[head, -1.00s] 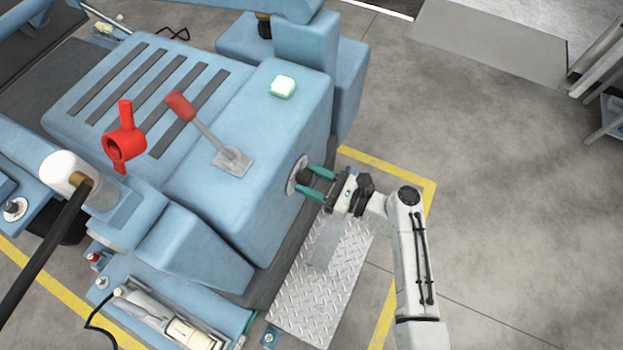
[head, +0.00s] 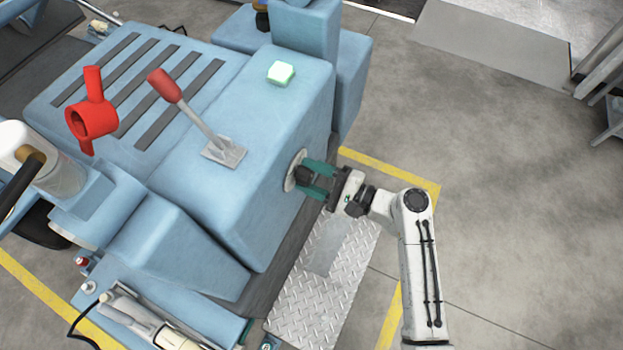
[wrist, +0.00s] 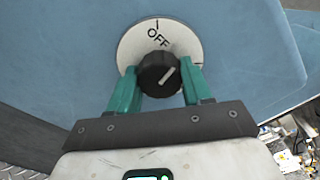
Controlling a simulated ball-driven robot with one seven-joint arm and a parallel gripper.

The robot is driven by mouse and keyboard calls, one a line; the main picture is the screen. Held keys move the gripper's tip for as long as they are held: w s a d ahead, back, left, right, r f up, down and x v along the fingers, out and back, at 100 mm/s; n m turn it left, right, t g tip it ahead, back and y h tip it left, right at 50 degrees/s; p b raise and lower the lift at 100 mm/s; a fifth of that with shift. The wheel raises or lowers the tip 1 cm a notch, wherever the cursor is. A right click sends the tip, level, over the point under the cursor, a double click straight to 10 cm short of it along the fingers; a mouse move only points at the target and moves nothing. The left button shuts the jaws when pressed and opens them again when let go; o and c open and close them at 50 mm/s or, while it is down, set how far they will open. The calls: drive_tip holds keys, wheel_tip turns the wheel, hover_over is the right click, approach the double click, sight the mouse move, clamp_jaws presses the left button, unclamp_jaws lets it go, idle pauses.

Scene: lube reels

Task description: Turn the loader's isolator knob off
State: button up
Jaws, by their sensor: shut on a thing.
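The isolator knob (wrist: 157,76) is black and round, on a pale round plate (wrist: 127,47) on the loader's blue side. The word OFF and a tick stand at the plate's top in the wrist view, with another tick at the right.
The blue loader body (head: 230,210) fills the left. A red-handled lever (head: 190,112), a pale green button (head: 281,72) and a red ring-shaped part (head: 90,118) are on or above it. A metal tread plate (head: 318,285) lies below my gripper.

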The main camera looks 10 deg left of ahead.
drive_tip(key=n+b, duration=0.2)
drive_tip(key=n, duration=0.1)
drive_tip(key=n+b, duration=0.1)
drive_tip(key=shift+f+b, duration=0.25)
drive_tip(key=shift+b, duration=0.15)
drive_tip(key=shift+r+n+b, duration=0.1)
drive_tip(key=shift+n+b, duration=1.2)
drive_tip(key=shift+n, duration=0.4)
drive_tip(key=o, duration=1)
drive_tip(key=shift+r, duration=0.1)
drive_tip(key=shift+o, duration=0.2)
drive_tip(key=b+v, duration=0.1)
drive_tip(key=v, duration=0.9)
drive_tip(key=shift+d, duration=0.4)
drive_tip(key=shift+s, duration=0.1)
